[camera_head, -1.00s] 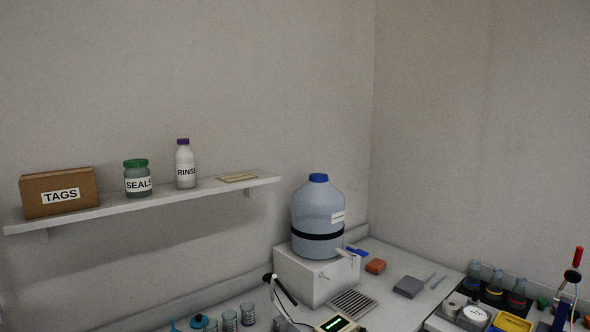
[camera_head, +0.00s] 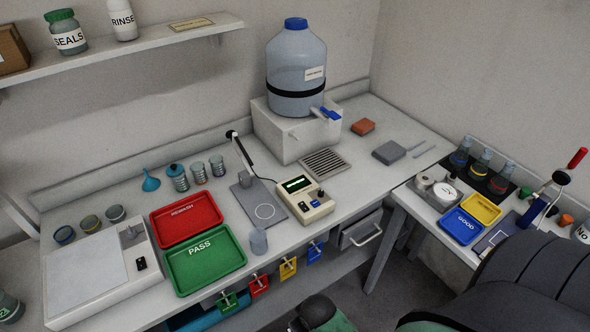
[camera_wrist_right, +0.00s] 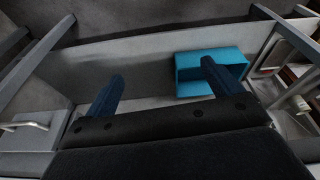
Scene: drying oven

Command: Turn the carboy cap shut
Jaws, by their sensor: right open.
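The blue-grey carboy (camera_head: 296,72) stands upright on a white block (camera_head: 290,134) at the back of the bench. Its blue cap (camera_head: 296,23) sits on the neck; how tight it is cannot be told. A black band circles the body and a blue-handled tap (camera_head: 328,113) sticks out low at the front. My right gripper (camera_wrist_right: 165,82) is open and empty in the right wrist view, low down and away from the carboy, facing a blue bin (camera_wrist_right: 190,80). My left gripper does not show.
On the bench are a red tray (camera_head: 186,217), a green tray (camera_head: 206,260), a meter (camera_head: 305,200) and a stand lamp (camera_head: 240,150). The shelf (camera_head: 150,45) is at upper left. A side table holds flasks (camera_head: 480,165) and a blue tray (camera_head: 461,226).

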